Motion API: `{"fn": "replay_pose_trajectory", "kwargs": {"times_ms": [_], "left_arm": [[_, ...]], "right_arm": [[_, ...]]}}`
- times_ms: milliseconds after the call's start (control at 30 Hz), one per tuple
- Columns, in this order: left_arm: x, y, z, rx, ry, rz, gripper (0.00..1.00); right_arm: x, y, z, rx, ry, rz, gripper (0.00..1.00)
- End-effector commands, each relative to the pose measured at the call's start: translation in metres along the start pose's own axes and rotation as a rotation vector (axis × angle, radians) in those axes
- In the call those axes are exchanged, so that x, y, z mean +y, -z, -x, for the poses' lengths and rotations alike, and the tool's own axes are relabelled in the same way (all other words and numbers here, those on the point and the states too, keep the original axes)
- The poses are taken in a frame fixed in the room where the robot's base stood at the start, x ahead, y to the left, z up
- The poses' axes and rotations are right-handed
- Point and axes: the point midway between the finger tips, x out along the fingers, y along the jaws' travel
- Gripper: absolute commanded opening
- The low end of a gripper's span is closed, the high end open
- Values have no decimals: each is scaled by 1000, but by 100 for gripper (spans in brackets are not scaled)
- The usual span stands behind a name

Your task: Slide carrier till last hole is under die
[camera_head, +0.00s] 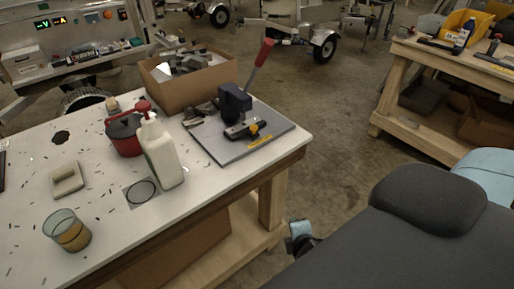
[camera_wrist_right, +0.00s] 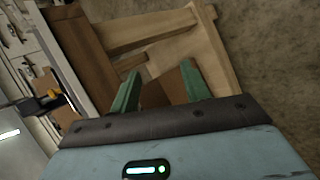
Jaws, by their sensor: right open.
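A hand press (camera_head: 235,103) with a dark blue-black body and a long red-tipped lever stands on a grey base plate (camera_head: 212,146) at the table's right end. The carrier (camera_head: 243,129), a short dark and metallic piece with an orange knob, lies at the foot of the press. Its holes and the die are too small to make out. The orange knob (camera_wrist_right: 54,97) also shows at the left of the right wrist view. My right gripper (camera_wrist_right: 160,72) has two green fingers apart with nothing between them, beyond the table edge. My left gripper is not in view.
The white worktable (camera_head: 105,228) also holds a white bottle (camera_head: 161,152), a red can (camera_head: 123,134), an amber cup (camera_head: 67,231), a pale block (camera_head: 66,180) and a cardboard box of metal parts (camera_head: 165,98). Another wooden bench (camera_head: 390,85) stands right. Floor between is clear.

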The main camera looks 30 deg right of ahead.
Motion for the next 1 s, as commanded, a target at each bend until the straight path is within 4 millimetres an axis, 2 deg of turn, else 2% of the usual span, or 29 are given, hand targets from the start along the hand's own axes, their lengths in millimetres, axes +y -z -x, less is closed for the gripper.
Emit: {"fn": "replay_pose_trajectory", "kwargs": {"times_ms": [33,200,300,433,500,600,867,1000], "left_arm": [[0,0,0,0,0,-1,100],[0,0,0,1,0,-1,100],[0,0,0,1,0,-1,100],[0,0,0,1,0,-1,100],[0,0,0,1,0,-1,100],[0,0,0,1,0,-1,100],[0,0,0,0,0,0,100],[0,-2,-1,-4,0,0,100]], "right_arm": [[32,3,-16,-13,-99,133,46],[127,16,-48,-121,-391,624,46],[176,24,-57,-216,-524,890,46],[225,35,-62,-342,-644,1176,46],[243,39,-64,-398,-684,1288,46],[258,43,-64,-448,-717,1386,46],[264,44,-66,-468,-727,1425,46],[271,46,-74,-468,-726,1423,46]]}}
